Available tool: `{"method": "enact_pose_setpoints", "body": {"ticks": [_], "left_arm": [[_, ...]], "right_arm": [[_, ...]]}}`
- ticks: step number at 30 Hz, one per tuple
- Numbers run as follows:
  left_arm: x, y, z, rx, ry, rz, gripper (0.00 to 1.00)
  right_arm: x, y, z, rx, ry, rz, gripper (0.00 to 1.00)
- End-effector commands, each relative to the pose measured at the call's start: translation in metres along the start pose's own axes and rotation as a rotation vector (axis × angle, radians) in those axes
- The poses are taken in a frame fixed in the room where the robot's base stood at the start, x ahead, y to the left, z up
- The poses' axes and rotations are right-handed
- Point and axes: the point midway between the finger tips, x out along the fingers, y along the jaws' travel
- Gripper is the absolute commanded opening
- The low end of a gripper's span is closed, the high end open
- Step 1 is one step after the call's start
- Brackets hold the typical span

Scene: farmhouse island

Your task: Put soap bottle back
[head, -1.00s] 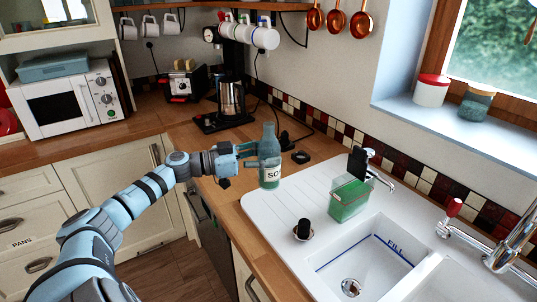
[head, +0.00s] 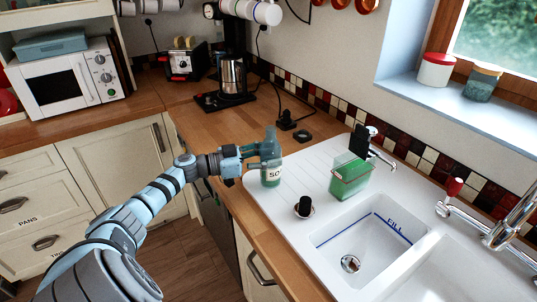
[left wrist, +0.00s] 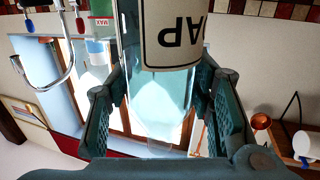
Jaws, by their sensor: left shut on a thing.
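The soap bottle (head: 271,172) is a teal see-through bottle with a white label, at the left end of the white sink's drainboard (head: 306,165). My left gripper (head: 256,150) reaches it from the left and is shut on its upper part. In the left wrist view the bottle (left wrist: 158,85) stands between the two fingers of my gripper (left wrist: 163,115), its label upside down in the picture. The bottle looks upright; I cannot tell whether its base touches the drainboard. My right gripper is not in view.
A green caddy (head: 350,178) stands by the sink basin (head: 360,240). A black plug (head: 304,206) sits in front of it.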

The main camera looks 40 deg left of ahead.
Motion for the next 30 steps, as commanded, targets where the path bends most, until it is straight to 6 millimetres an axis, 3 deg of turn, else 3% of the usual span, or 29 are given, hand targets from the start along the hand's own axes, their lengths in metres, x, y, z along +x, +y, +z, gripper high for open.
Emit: {"method": "enact_pose_setpoints", "body": {"ticks": [19,20,24,30], "left_arm": [[0.0,-0.001,0.012,0.0,0.001,-0.001,0.0],[0.0,-0.001,0.012,0.0,0.001,-0.001,0.49],[0.0,-0.001,0.012,0.0,0.0,-0.001,0.71],[0.0,-0.001,0.012,0.0,0.0,-0.001,0.71]], "right_arm": [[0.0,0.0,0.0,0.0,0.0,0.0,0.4],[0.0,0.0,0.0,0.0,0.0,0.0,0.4],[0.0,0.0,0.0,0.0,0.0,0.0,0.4],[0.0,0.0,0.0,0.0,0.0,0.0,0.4]]}}
